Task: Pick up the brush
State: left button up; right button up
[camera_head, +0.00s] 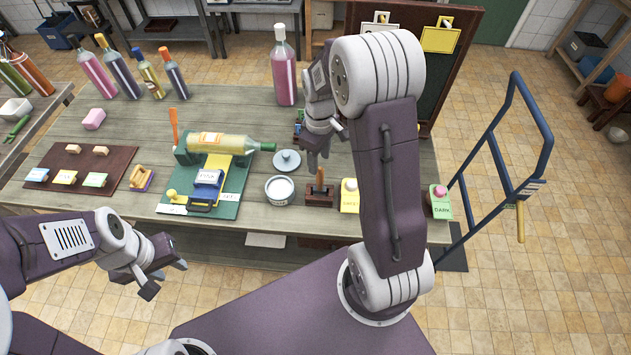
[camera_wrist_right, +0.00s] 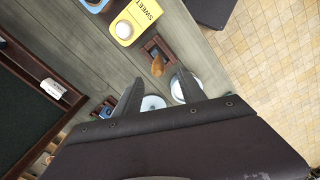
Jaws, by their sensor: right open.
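The brush (camera_head: 320,177) stands with its brown wooden handle up in a dark wooden holder (camera_head: 319,196) near the table's front edge. In the right wrist view the brush handle (camera_wrist_right: 157,66) shows just beyond my fingertips, in line with the gap between them, with its holder (camera_wrist_right: 152,46) around its base. The brush's lower end is hidden in the holder. My right gripper (camera_head: 318,152) is open and empty, above and behind the brush, pointing down; its two fingers (camera_wrist_right: 158,84) are apart. My left gripper (camera_head: 165,277) is open and empty in front of the table.
A white bowl (camera_head: 279,190) stands left of the holder, with a grey lid (camera_head: 286,160) behind it. A yellow label block (camera_head: 349,196) stands close on the right. A bottle (camera_head: 222,143) lies in a green cradle farther left. A pink bottle (camera_head: 285,75) stands behind my right gripper.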

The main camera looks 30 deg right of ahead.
aim_at(320, 168)
notch_tip(320, 168, down, 3)
jog(key=shift+a+p, duration=0.1)
jog(key=shift+p, duration=0.3)
jog(key=shift+f, duration=0.8)
jog(key=f, duration=0.1)
jog(key=f+p, duration=0.1)
jog(key=f, duration=0.2)
jog(key=shift+s+d+p, duration=0.1)
jog(key=shift+d+p, duration=0.15)
jog(key=shift+p, duration=0.15)
jog(key=shift+f, duration=0.3)
grip_shut()
